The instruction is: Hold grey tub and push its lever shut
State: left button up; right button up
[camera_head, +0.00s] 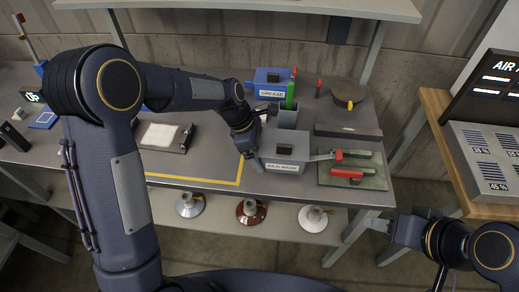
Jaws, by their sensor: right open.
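The grey tub (284,150), labelled "PAN WASH", stands on the right part of the grey bench. A lever (323,157) with a red end sticks out from its right side. My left gripper (258,162) is at the tub's left side, pointing down; its fingers are small and partly hidden, so I cannot tell whether they grip the tub. My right gripper (377,225) is open and empty, off the bench's front right corner, well apart from the lever.
A round dark pot (348,92) stands at the back. Insulators (250,210) sit on the lower shelf.

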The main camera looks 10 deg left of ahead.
pick_arm(q)
jog(key=shift+w+a+f, duration=0.1)
jog(key=shift+w+f, duration=0.55)
jog(key=shift+w, duration=0.15)
pick_arm(e)
jog(key=shift+f, duration=0.2)
pick_arm(q)
jog(key=shift+f, duration=0.25)
pick_arm(e)
jog(key=shift+c, duration=0.2)
dwell(0.6)
